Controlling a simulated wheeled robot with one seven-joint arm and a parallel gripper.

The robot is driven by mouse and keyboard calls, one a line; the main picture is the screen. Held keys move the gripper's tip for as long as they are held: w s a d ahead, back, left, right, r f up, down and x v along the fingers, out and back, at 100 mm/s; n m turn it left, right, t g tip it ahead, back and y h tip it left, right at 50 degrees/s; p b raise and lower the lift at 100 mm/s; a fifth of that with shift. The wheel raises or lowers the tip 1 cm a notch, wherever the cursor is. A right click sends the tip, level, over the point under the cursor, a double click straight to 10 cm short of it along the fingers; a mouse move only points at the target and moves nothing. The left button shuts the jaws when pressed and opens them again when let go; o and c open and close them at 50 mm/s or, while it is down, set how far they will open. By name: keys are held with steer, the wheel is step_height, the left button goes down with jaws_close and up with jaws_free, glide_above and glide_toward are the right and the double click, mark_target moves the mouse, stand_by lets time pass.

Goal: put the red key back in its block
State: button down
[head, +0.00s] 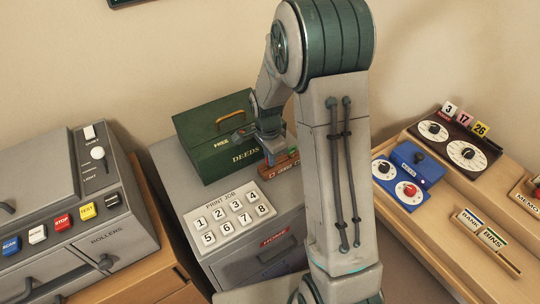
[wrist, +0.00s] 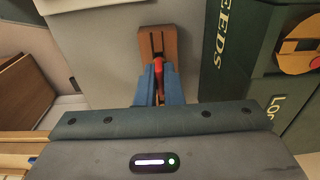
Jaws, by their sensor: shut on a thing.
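The brown wooden key block (wrist: 172,42) lies on the grey cabinet top, with dark slots in its upper face. It also shows in the head view (head: 283,168), partly hidden by my arm. My gripper (wrist: 158,80) is shut on the red key (wrist: 158,67), whose red part shows between the blue fingers. The key is over the near part of the block in the wrist view. The fingers hide its lower part, so I cannot tell whether it is in a slot.
The green deeds box (head: 212,140) stands close beside the block. The print job keypad (head: 230,222) lies in front on the same cabinet. A grey machine (head: 100,240) is at left, and a wooden desk (head: 440,205) with dial boxes at right.

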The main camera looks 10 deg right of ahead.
steer(key=shift+f, duration=0.15)
steer(key=c, duration=1.5)
jaws_free()
steer(key=r, duration=1.4)
steer(key=shift+s+a, duration=0.15)
steer(key=shift+a, duration=0.2)
steer(key=shift+f, duration=0.1)
steer(key=s+r+n+t, duration=0.1)
steer(key=s+r+n, duration=0.1)
steer(key=s+n, duration=0.2)
steer(key=s+r+n+p, duration=0.1)
steer(key=s+r+n, duration=0.1)
steer(key=s+n, duration=0.3)
steer(key=s+r+n+t+p, duration=0.1)
steer(key=s+n, duration=0.4)
steer(key=s, duration=0.6)
steer(key=shift+s+d+r+t+y, duration=0.1)
steer(key=shift+d+r+t+y, duration=0.1)
steer(key=shift+r, duration=0.2)
steer(key=shift+s+d+r+t+y, duration=0.1)
steer(key=shift+d+r, duration=0.05)
steer(key=shift+r, duration=0.25)
